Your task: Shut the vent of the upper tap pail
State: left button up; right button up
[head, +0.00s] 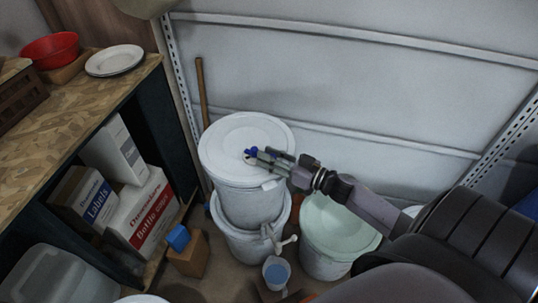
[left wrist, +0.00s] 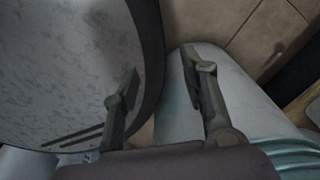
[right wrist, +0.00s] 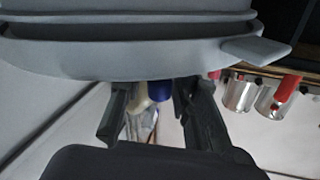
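The upper tap pail (head: 240,196) is white and lidded, and stands on a second white pail (head: 232,240). A small blue part, seemingly the vent (head: 250,152), shows on its lid; my gripper partly hides it, so its position is unclear. My right gripper (head: 260,159) is over the lid from the right, its tips beside the blue part. In the right wrist view its fingers (right wrist: 152,106) are apart, with something blue (right wrist: 162,92) between or behind them; contact cannot be told. My left gripper (left wrist: 165,88) is open and empty in the left wrist view.
A white tap (head: 276,238) sticks out at the lower pail's front, above a cup with blue contents (head: 276,272). A pale-green-lidded pail (head: 340,225) stands to the right. A shelf unit (head: 135,85) with boxes stands left; the wall is close behind.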

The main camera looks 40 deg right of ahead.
jog(key=shift+w+a, duration=0.1)
jog(key=shift+w, duration=0.1)
jog(key=shift+c, duration=0.6)
grip_shut()
